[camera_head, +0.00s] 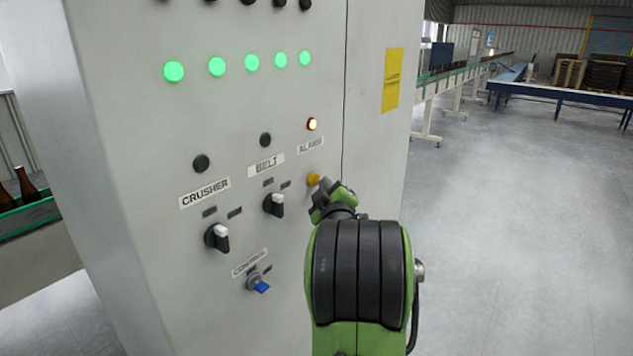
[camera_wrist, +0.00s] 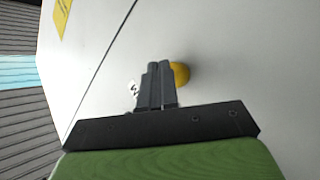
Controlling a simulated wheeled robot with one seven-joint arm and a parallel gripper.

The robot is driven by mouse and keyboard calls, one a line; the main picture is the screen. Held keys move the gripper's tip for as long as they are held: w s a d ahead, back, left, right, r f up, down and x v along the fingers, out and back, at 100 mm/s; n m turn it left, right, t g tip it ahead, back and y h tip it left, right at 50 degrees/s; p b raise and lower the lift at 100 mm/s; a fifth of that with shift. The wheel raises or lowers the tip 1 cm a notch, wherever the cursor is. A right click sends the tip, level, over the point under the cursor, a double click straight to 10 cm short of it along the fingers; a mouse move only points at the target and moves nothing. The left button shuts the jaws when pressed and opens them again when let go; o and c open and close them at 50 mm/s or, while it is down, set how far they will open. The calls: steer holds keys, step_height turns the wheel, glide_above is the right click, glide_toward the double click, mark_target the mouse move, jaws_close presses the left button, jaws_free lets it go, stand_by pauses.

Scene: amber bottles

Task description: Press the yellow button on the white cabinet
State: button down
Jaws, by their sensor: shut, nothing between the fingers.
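The white cabinet (camera_head: 150,140) fills the left and middle of the head view. Its yellow button (camera_head: 314,179) sits on the front panel below the ALARM label (camera_head: 310,146) and a lit yellow lamp (camera_head: 312,124). My gripper (camera_head: 322,205) is at the panel, just below and right of the button. In the wrist view the shut fingers (camera_wrist: 157,70) point at the panel, and the yellow button (camera_wrist: 181,73) shows partly behind them at their right. I cannot tell whether the fingertips touch the button.
Black selector knobs (camera_head: 218,237) and (camera_head: 274,204) and a blue switch (camera_head: 260,285) stick out left of my arm. A row of green lamps (camera_head: 252,63) is above. A yellow sign (camera_head: 392,80) is on the cabinet. Open floor (camera_head: 520,220) lies to the right.

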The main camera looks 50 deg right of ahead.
steer(key=shift+w, duration=0.5)
stand_by(0.3)
stand_by(0.4)
steer(key=shift+s+b, duration=0.9)
steer(key=shift+b, duration=0.25)
steer(key=s+b, duration=0.4)
steer(key=s, duration=0.1)
steer(key=shift+d+b, duration=0.25)
steer(key=shift+b, duration=0.15)
